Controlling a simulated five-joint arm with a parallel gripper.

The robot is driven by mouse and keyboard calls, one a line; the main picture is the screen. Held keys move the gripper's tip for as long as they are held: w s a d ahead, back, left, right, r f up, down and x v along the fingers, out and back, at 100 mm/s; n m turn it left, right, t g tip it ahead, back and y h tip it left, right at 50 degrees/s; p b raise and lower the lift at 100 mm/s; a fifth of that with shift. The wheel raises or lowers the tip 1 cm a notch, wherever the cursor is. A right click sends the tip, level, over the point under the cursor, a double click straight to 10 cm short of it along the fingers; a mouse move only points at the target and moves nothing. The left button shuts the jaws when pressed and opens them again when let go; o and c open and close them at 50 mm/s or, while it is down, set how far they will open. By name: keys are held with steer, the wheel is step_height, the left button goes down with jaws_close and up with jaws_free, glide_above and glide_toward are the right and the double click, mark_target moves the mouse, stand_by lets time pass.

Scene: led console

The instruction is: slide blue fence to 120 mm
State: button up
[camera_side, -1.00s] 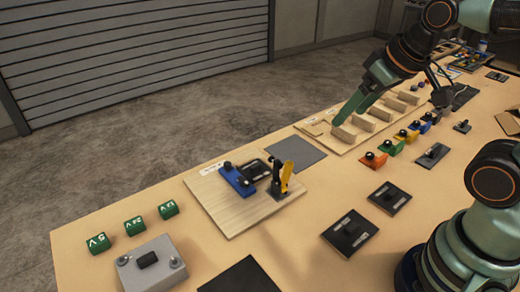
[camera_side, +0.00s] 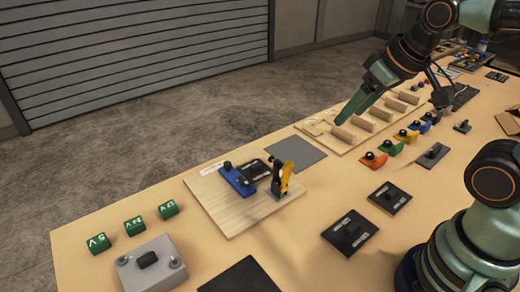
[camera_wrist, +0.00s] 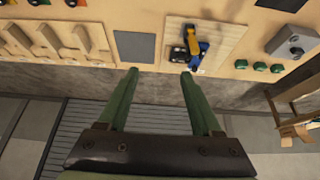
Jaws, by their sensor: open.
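The blue fence (camera_side: 237,180) sits on a light wooden board (camera_side: 232,212) in the side view, beside a black block (camera_side: 254,169) and a yellow-handled clamp (camera_side: 283,178). In the wrist view the blue fence (camera_wrist: 196,54) is small, on the board (camera_wrist: 228,40) beyond my fingertips. The scale on the board is too small to read. My gripper (camera_side: 345,115) is open and empty, above the row of wooden blocks, up and to the right of the fence board. In the wrist view the two green fingers of my gripper (camera_wrist: 159,72) are spread apart with nothing between them.
A rack with several wooden blocks (camera_side: 380,115) lies under my gripper. A grey mat (camera_side: 297,153) lies between rack and board. Coloured holders, including an orange one (camera_side: 373,160), stand in front of the rack. Green blocks (camera_side: 134,225) and a grey box (camera_side: 150,265) are at lower left.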

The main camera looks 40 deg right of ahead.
steer(key=w+a+r+n+g, duration=0.1)
steer(key=w+a+r+n, duration=0.15)
steer(key=w, duration=0.45)
steer(key=n+g, duration=0.5)
steer(key=n, duration=0.2)
glide_above(227, 164)
step_height(227, 164, down, 13)
steer(key=shift+m, duration=0.25)
step_height(227, 164, down, 11)
steer(key=shift+d+f, duration=0.1)
jaws_close()
